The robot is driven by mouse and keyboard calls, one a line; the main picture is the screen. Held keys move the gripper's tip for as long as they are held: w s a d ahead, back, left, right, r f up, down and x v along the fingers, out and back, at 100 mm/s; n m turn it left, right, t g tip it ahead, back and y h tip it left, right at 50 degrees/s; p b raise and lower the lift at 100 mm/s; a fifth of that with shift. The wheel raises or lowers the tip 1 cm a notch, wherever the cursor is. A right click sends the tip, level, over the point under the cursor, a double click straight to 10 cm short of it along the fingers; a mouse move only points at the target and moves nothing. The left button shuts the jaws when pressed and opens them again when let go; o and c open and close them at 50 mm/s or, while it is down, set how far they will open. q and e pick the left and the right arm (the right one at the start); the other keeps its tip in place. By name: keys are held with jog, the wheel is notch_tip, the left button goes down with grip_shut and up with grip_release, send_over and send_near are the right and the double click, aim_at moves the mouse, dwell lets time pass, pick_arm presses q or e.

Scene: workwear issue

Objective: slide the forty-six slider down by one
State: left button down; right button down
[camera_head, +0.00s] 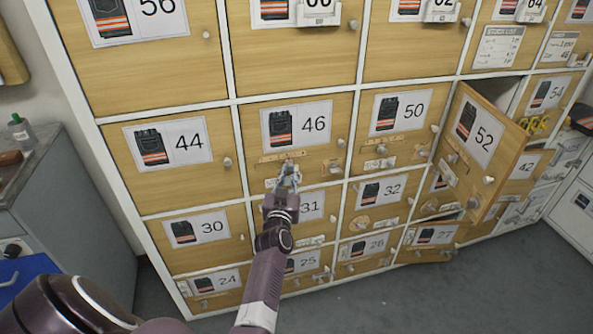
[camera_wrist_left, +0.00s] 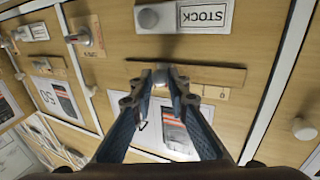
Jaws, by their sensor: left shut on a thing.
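Below the card, a thin wooden rail (camera_head: 269,158) runs across the door and carries the slider. My left gripper (camera_head: 288,170) reaches up to this rail. In the left wrist view the picture is turned over, and the left gripper (camera_wrist_left: 161,82) has its fingertips closed on the slider's small grey knob (camera_wrist_left: 160,75) at the rail (camera_wrist_left: 220,75). The fingers hide most of the slider, so its exact mark cannot be read. My right gripper is not in view.
Door 52 (camera_head: 482,137) stands open at the right, sticking out. Doors 44 (camera_head: 168,152) and 50 (camera_head: 398,112) flank door 46. A grey cabinet (camera_head: 62,200) stands left.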

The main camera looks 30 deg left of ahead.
pick_arm(q)
jog(key=shift+s+a, duration=0.2)
jog(key=c, duration=1.8)
grip_release()
jog(key=shift+c, duration=0.2)
jog(key=shift+w+d, duration=0.1)
jog(key=shift+w, duration=0.05)
